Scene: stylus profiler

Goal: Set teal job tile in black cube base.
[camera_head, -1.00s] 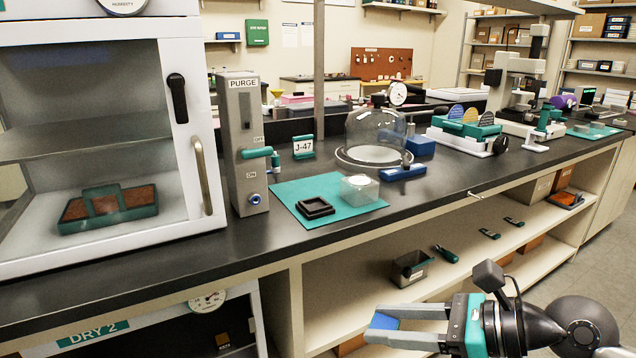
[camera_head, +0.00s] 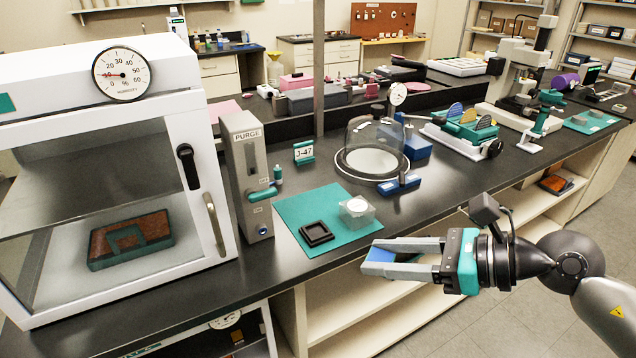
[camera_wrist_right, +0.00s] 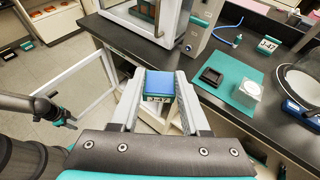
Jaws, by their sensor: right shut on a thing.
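The black cube base (camera_head: 316,233) is a shallow square frame lying on the teal mat (camera_head: 290,210); it also shows in the right wrist view (camera_wrist_right: 211,76). A clear cube with a white inside (camera_head: 357,211) stands beside it. My right gripper (camera_head: 376,256) is shut on a small tile (camera_wrist_right: 160,86) with a blue face and a teal edge bearing a white J-47 label. It is in front of the bench edge, apart from the base. My left gripper (camera_wrist_right: 66,117) is small at the left of the wrist view; its jaw opening is unclear.
A glass-fronted cabinet (camera_head: 190,100) and a grey PURGE post (camera_head: 246,180) stand left of the mat. A J-47 sign (camera_head: 304,152) stands behind it. A glass dome (camera_head: 375,145) and a blue block (camera_head: 399,184) are to the right. The bench front edge is close to my right gripper.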

